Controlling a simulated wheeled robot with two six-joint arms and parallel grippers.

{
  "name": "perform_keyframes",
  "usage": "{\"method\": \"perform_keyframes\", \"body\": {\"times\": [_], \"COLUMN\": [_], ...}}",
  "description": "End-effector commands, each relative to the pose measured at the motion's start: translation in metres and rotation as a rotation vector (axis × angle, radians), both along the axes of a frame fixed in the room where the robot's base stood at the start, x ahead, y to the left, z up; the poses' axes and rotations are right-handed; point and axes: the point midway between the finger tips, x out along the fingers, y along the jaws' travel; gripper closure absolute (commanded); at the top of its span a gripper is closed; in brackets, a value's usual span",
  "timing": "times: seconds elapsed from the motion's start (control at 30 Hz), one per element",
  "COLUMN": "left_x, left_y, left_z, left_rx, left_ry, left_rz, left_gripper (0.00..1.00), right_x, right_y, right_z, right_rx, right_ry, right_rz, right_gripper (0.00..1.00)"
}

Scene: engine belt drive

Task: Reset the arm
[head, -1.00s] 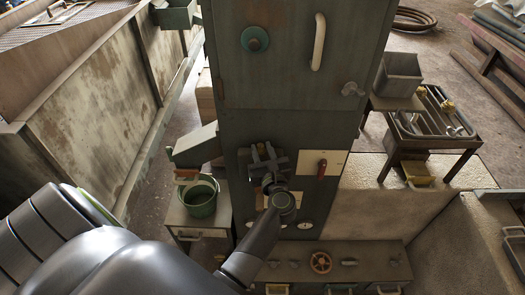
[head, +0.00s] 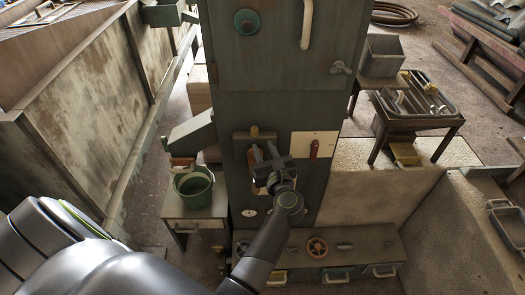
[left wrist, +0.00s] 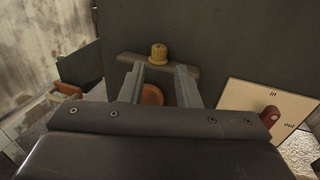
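My left gripper (head: 264,151) is in front of the lower panel of the tall grey-green cabinet (head: 270,105). Its two fingers are apart, with nothing seen held between them in the left wrist view (left wrist: 160,82). A yellow knob (left wrist: 158,53) on a dark ledge (left wrist: 185,73) is just beyond the fingertips. To the right, a red lever (head: 314,149) sits on a pale plate, marked "in" and "out" in the wrist view. My right gripper is not in view.
A green bucket (head: 195,187) stands on a small table left of the cabinet. A low bench (head: 365,245) with handwheels and drawers is below. A metal table (head: 415,115) with a tray stands at right.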

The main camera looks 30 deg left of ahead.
Motion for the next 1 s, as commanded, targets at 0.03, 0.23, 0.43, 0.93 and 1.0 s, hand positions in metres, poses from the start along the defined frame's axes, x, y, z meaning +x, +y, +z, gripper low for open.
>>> {"method": "perform_keyframes", "body": {"times": [0.03, 0.23, 0.43, 0.93, 1.0], "left_x": [0.0, 0.0, 0.0, -0.053, -0.08], "left_y": [0.0, 0.0, 0.0, -0.033, -0.036], "left_z": [0.0, 0.0, -0.001, -0.224, -0.268], "left_rx": [-0.001, -0.001, 0.003, 1.223, 1.41], "left_ry": [-0.001, -0.001, 0.004, 0.967, 1.099], "left_rz": [0.0, 0.0, -0.002, -0.581, -0.716], "left_gripper": [0.71, 0.71, 0.71, 0.71, 0.71], "right_x": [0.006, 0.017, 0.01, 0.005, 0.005], "right_y": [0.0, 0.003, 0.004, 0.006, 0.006], "right_z": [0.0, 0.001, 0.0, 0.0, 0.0], "right_rx": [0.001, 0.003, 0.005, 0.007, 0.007], "right_ry": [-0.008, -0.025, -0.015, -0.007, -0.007], "right_rz": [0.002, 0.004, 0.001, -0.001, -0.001], "right_gripper": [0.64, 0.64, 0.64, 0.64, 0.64]}}
